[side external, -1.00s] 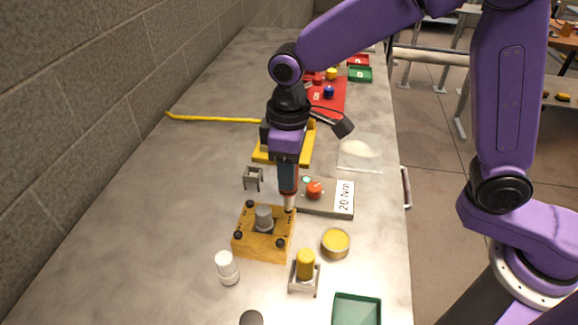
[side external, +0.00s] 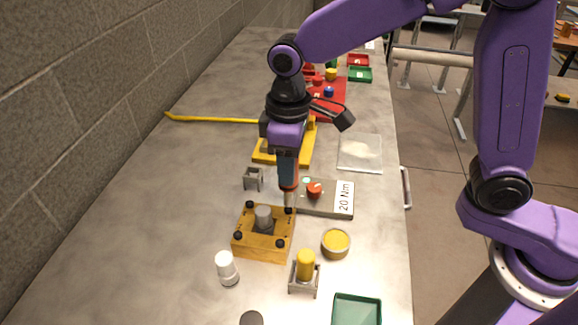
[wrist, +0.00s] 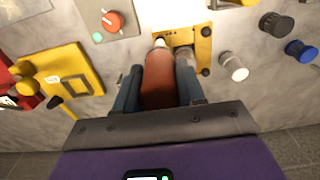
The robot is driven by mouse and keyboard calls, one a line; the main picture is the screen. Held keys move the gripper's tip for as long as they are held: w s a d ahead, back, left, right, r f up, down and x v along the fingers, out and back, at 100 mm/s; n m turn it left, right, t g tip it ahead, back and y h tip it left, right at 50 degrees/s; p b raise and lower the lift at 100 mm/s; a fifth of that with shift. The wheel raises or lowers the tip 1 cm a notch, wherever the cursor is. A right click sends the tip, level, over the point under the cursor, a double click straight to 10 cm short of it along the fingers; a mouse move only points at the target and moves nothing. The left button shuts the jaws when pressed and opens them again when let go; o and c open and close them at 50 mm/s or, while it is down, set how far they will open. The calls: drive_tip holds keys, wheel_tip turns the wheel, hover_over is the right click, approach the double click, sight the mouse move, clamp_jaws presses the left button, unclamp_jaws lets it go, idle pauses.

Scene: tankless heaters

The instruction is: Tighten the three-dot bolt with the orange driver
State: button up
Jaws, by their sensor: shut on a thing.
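My gripper (side external: 288,165) is shut on the orange driver (side external: 289,182), which points down; its orange-red handle also shows between the fingers in the wrist view (wrist: 159,80). The driver's pale tip is just above or at the back-right bolt (side external: 288,210) of the yellow-brown block (side external: 262,252); I cannot tell if they touch. Black bolts also sit at the block's other corners, with a grey cylinder (side external: 264,218) in its middle. In the wrist view, small dark dots (wrist: 170,34) mark the block (wrist: 186,38) near the driver tip; their number is hard to read.
A grey plate marked 20 Nm (side external: 330,205) with a red knob (side external: 314,190) lies close right of the driver. The left tabletop is mostly clear.

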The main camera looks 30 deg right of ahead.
drive_tip(key=shift+r, duration=2.85)
